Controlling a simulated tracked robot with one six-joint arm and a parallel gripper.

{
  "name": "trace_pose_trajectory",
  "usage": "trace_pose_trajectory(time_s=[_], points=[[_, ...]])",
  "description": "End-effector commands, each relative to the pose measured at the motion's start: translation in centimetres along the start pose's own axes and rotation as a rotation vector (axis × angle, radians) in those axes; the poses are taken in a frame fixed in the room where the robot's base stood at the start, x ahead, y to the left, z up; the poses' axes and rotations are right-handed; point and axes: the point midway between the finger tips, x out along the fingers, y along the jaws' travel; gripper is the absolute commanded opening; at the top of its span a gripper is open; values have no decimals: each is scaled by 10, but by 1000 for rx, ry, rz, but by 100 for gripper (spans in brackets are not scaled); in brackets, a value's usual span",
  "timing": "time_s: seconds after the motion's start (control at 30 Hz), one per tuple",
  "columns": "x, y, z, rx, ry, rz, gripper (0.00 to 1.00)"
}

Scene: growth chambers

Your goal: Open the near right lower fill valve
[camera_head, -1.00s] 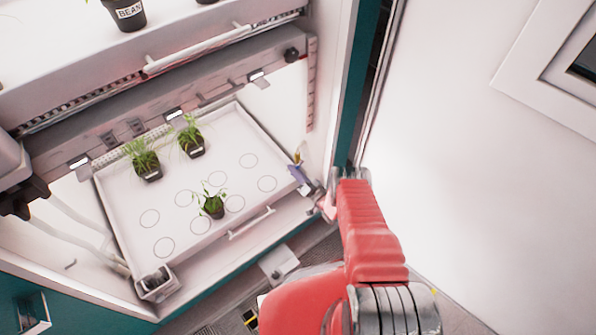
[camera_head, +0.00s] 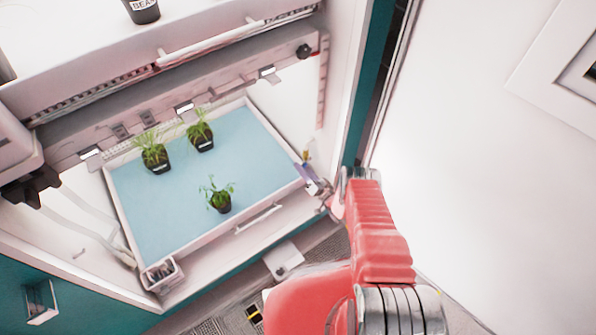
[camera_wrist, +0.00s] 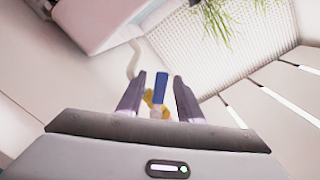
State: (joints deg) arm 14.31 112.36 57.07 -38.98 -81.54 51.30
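The fill valve shows in the wrist view as a blue handle (camera_wrist: 160,91) on a yellow brass-like body (camera_wrist: 149,98). In the head view it is a small yellow and blue-purple piece (camera_head: 306,156) at the right end of the lower tray (camera_head: 218,243). My gripper (camera_wrist: 159,93) has one finger on each side of the handle, with small gaps showing, so it looks open around it. In the head view my gripper (camera_head: 316,184) is at the tray's right corner, partly hidden by my red arm. The tray's floor is covered in even light blue, like water.
Two grassy pots (camera_head: 155,158) and a leafy pot (camera_head: 220,202) stand in the tray. A teal door-frame edge (camera_head: 372,85) and a white wall (camera_head: 470,160) lie close on the right. An upper shelf (camera_head: 90,60) overhangs the tray.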

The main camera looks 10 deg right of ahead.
Motion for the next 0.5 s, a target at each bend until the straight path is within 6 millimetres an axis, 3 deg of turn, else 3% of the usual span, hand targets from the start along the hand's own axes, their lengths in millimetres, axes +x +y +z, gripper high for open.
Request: trace_pose_trajectory(time_s=[0.27,0.5], points=[[-2,0,-2,-1,2,-1,34],[-23,0,-1,0,1,1,34]])
